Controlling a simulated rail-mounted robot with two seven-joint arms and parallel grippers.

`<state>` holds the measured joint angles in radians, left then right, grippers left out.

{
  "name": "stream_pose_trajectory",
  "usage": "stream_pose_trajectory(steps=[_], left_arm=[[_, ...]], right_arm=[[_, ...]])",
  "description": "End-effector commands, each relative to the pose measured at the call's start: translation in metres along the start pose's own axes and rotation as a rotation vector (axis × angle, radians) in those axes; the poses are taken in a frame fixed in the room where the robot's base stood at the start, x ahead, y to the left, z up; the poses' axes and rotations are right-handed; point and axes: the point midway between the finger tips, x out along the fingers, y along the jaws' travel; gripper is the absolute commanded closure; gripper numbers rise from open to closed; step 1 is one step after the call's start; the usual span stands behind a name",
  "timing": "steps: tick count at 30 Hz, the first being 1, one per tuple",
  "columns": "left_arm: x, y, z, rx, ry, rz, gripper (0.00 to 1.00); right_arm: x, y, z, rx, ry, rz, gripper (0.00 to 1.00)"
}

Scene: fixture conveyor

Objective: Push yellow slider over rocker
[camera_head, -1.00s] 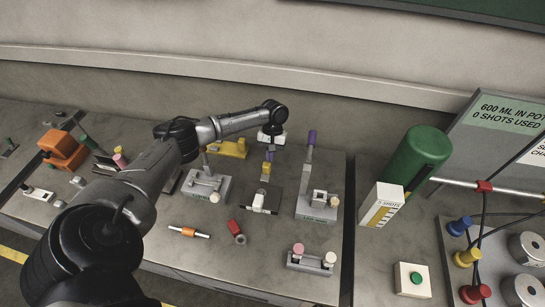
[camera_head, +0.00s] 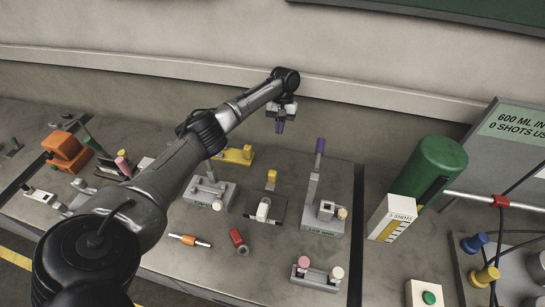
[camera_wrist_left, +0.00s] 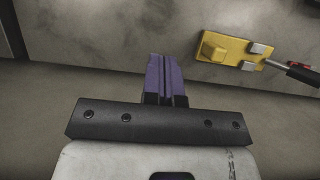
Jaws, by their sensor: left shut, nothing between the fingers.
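A white rocker-like piece (camera_head: 263,209) sits on the nearer part of that plate, apart from the yellow block. My left gripper (camera_head: 281,127) has purple fingers pointing down. It is raised behind the yellow block, clear of it, near the back wall. In the left wrist view its fingers (camera_wrist_left: 165,78) are together and empty. The dark plate's pieces are not visible there. My right gripper is not in view.
A yellow bracket (camera_head: 238,155) lies left of the slider plate; it also shows in the left wrist view (camera_wrist_left: 232,50). A grey lever fixture (camera_head: 205,190) stands left and a tall purple-topped lever (camera_head: 318,160) right. A red block (camera_head: 236,236) lies in front.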

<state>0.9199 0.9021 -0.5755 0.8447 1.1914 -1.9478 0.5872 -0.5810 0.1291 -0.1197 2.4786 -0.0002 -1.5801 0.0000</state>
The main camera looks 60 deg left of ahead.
Motion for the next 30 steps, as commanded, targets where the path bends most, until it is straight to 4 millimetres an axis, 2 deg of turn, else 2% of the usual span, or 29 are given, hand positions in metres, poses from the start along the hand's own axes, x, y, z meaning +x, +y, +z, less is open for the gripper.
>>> stream_pose_trajectory(steps=[5, 8, 19, 30], left_arm=[[0.011, 0.001, -0.002, 0.004, -0.004, -0.004, 1.0], [0.026, 0.0, -0.002, 0.004, -0.005, -0.006, 1.0], [0.101, 0.0, -0.002, 0.003, -0.005, -0.004, 1.0], [0.11, 0.0, 0.028, 0.004, -0.002, -0.003, 1.0]], right_arm=[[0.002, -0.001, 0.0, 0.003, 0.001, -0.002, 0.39], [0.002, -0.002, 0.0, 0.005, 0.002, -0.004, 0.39], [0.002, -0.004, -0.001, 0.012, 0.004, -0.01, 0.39], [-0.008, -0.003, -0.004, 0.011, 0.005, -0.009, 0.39]])
